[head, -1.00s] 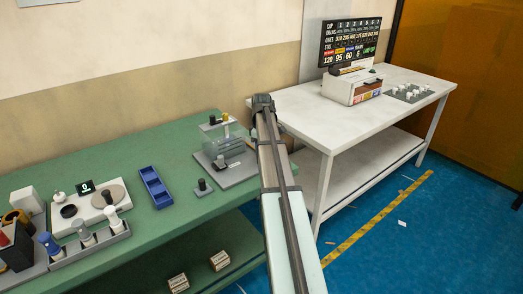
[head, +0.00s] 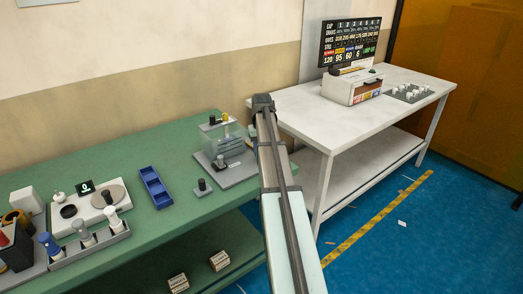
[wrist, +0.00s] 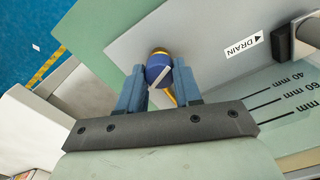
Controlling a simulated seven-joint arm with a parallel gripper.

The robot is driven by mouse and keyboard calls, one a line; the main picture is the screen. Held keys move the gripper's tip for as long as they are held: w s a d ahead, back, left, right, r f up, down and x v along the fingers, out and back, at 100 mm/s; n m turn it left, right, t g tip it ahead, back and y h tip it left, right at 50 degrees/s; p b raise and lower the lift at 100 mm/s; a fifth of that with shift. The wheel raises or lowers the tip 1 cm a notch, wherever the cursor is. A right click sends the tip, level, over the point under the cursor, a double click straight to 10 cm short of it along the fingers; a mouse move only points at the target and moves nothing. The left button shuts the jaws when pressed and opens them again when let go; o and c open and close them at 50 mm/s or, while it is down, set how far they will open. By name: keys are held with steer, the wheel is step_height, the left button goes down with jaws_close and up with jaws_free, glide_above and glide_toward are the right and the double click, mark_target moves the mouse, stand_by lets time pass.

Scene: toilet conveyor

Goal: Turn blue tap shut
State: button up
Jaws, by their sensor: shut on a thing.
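The blue tap (wrist: 158,66) has a round dark blue knob with a pale bar across it and a brass-coloured fitting. It sits between the two blue fingers of my gripper (wrist: 158,76) in the wrist view. The fingers are closed on the knob from both sides. A white label reading DRAIN (wrist: 243,45) with an arrow lies on the grey plate to the right of the tap. In the head view the clear tank stand (head: 228,145) shows on the green bench, while my arm hides the tap and gripper.
A clear wall with level marks (wrist: 262,105) is close to the right of my gripper in the wrist view. The green bench (head: 140,215) also holds a blue tray (head: 155,187) and a scale (head: 90,205). A white table (head: 300,115) stands to the right.

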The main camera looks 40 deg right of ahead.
steer(key=shift+m, duration=2.2)
steer(key=o, duration=1)
steer(key=shift+o, duration=0.2)
step_height(320, 180, up, 14)
steer(key=shift+f, duration=0.15)
